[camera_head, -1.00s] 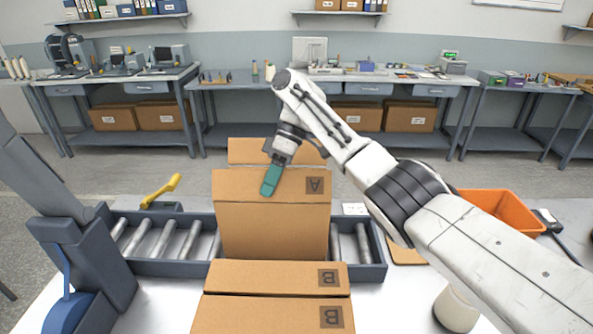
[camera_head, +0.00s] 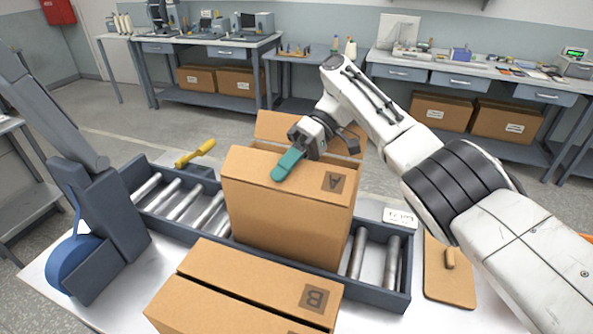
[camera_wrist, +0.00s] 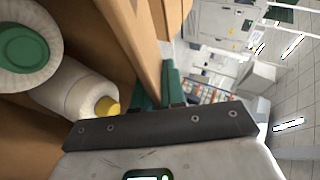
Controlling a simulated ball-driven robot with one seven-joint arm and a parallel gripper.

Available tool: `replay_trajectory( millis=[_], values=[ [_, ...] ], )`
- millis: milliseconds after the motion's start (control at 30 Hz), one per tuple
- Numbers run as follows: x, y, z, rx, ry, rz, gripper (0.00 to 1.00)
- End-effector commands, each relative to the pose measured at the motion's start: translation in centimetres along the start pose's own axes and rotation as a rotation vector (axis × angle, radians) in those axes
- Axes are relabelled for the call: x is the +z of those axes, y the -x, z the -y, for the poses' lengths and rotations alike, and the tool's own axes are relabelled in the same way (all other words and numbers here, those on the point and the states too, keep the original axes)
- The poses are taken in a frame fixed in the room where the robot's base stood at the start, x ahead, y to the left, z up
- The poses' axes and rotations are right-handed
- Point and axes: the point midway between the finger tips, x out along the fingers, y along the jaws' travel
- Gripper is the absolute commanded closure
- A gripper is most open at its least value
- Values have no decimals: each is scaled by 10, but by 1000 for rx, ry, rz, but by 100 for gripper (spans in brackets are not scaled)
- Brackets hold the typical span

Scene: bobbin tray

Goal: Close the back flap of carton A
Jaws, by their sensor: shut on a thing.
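Carton A (camera_head: 290,218) stands on the roller conveyor. Its near top flap (camera_head: 255,166), marked A, slants over the opening. Its far flap (camera_head: 285,127) stands raised behind. My gripper (camera_head: 288,164) reaches over from the far side, with one green finger lying on top of the near flap; the other finger is hidden below it. In the wrist view, the green fingers (camera_wrist: 160,88) are on either side of a cardboard panel (camera_wrist: 143,45), shut on it. Inside the carton, a white bottle with a yellow cap (camera_wrist: 75,90) and a white-and-green round item (camera_wrist: 25,48) show.
Carton B (camera_head: 240,280) stands nearer, in front of the conveyor (camera_head: 385,290). A yellow handle (camera_head: 195,153) is at the conveyor's far side. A brown board (camera_head: 450,280) lies to the right. Workbenches line the back, beyond open floor.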

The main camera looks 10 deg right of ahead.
Motion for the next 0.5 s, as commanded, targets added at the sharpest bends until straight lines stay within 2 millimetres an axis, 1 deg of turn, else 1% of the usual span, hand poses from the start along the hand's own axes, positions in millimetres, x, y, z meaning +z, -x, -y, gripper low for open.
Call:
replay_trajectory(
  millis=[200, 500],
  values=[
    [-3, -5, -1, -11, -9, -1, 100],
    [-3, -5, 0, -13, -10, -1, 100]
  ],
)
